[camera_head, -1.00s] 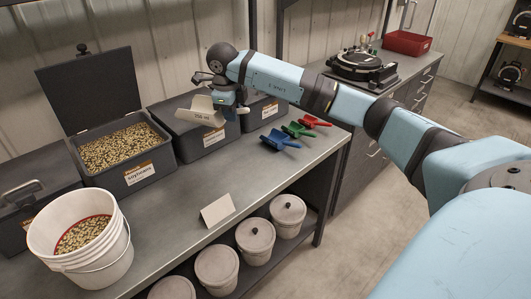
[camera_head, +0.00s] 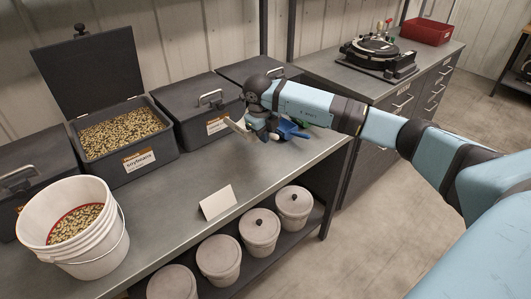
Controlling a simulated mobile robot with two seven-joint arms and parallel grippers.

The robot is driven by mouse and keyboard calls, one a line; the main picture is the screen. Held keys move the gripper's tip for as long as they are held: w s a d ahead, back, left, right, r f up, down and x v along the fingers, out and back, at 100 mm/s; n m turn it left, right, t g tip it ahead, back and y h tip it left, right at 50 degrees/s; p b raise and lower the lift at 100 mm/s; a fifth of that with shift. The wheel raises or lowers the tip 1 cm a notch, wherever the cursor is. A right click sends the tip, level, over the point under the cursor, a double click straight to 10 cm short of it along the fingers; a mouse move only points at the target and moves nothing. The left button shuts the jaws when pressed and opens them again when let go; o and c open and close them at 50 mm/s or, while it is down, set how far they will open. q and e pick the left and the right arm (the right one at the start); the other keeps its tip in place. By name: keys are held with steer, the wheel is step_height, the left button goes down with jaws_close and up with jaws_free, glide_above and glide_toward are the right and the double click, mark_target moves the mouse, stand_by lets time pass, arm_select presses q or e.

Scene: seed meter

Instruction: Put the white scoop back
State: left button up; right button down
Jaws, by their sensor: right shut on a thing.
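The white scoop (camera_head: 239,128) is in my right gripper (camera_head: 256,133), low over the right part of the workbench, in front of the closed grey bins. My gripper is shut on it and hides part of it. I cannot tell whether the scoop touches the bench top. The blue scoop (camera_head: 290,130) lies just right of the gripper, partly hidden behind it. The green and red scoops are mostly hidden by my right arm. My left gripper is not in view.
An open bin of soybeans (camera_head: 122,135) and a white bucket (camera_head: 75,232) with seed stand at the left. A blank card (camera_head: 217,203) stands near the front edge of the bench (camera_head: 170,210). Lidded pails (camera_head: 259,231) sit on the shelf below. The middle of the bench is clear.

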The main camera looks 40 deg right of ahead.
step_height(320, 180, down, 8)
steer(key=shift+r, duration=0.1)
stand_by(0.4)
steer(key=shift+f, duration=0.25)
steer(key=c, duration=1.1)
jaws_free()
steer(key=shift+r, duration=0.15)
